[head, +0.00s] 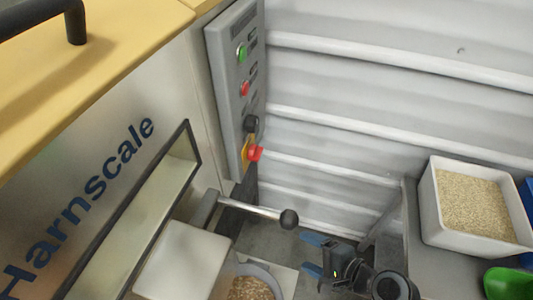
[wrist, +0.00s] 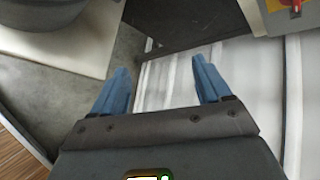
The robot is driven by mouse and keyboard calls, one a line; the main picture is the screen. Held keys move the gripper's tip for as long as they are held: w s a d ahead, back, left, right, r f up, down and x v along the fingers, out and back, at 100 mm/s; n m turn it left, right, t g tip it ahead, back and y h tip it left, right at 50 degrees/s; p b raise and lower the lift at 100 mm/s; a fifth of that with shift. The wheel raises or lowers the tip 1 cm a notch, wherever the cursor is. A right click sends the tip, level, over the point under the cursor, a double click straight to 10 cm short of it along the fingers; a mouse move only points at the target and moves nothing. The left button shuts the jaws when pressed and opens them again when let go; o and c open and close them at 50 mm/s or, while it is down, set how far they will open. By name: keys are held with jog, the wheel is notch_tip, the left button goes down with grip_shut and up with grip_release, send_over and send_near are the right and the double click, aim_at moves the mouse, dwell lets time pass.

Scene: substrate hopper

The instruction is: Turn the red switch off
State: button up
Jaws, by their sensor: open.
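The red switch (head: 255,153) sits on a yellow plate at the bottom of a grey control panel (head: 222,65) in the head view. In the wrist view the red switch (wrist: 296,5) shows at the top right corner, cut by the frame edge. I cannot tell which way its handle is turned. My gripper (head: 308,255) has blue fingers and is below and right of the switch in the head view, apart from it. In the wrist view my gripper (wrist: 160,66) is open, with nothing between the fingers.
Above the switch are a black knob (head: 251,123), a red button (head: 245,88) and a green button (head: 242,52). A lever with a black ball (head: 289,219) sticks out between the machine and my gripper. A white tub of grain (head: 431,205) stands at right. Ribbed wall behind.

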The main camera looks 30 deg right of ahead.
jog(key=w+m+y, duration=0.2)
jog(key=w+m, duration=0.1)
jog(key=w, duration=0.3)
jog(key=m+t+y+b, duration=0.1)
jog(key=m+t+y, duration=0.1)
jog(key=m+y, duration=0.4)
send_near(261, 153)
jog(key=w+a+n+y, duration=0.1)
jog(key=w, duration=0.1)
jog(key=shift+f+x, duration=0.2)
jog(key=shift+x, duration=1.7)
jog(key=shift+f+x, duration=0.25)
jog(key=shift+x, duration=1.6)
jog(key=shift+s+a, duration=0.1)
